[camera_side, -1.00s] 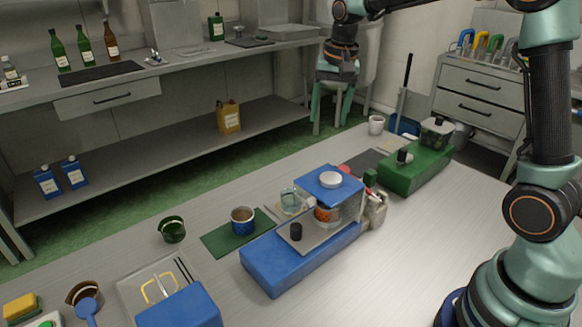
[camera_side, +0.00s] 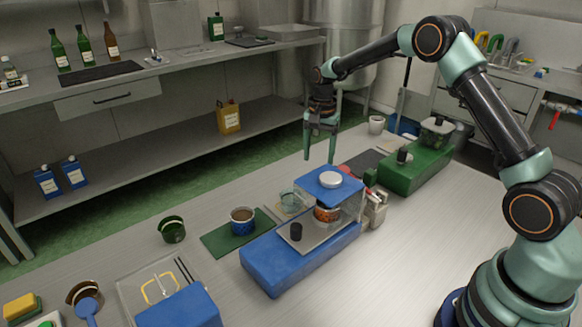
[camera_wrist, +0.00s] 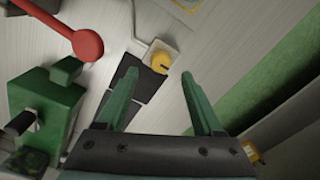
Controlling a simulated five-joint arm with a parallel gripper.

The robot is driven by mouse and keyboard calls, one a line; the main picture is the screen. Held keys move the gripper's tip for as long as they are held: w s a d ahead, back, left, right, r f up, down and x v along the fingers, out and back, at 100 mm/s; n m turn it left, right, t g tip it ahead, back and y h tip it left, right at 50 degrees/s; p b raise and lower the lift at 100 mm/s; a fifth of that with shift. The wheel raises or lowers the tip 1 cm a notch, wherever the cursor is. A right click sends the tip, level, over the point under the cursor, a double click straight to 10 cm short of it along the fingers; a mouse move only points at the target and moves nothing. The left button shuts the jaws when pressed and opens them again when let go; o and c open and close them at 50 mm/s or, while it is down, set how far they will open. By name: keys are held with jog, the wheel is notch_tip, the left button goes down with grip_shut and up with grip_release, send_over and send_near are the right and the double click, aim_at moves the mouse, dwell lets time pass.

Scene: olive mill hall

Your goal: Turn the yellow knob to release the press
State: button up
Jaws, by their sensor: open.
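The yellow knob (camera_wrist: 160,63) shows in the wrist view as a small round cap with a dark mark, on a pale square base. It lies ahead of my gripper (camera_wrist: 158,75), between the lines of the two fingertips and apart from them. In the side view my gripper (camera_side: 319,156) hangs fingers down near the far edge of the bench, behind the blue machine (camera_side: 300,255). It is open and empty. I cannot make out the knob in the side view.
In the wrist view a green machine (camera_wrist: 45,108) and a red round-ended part (camera_wrist: 88,45) lie left of the knob, with a dark mat (camera_wrist: 128,85) close by. In the side view the green machine (camera_side: 415,172) stands right of my gripper.

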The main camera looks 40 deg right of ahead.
jog(key=shift+w+f, duration=0.1)
jog(key=shift+f, duration=2.4)
grip_shut()
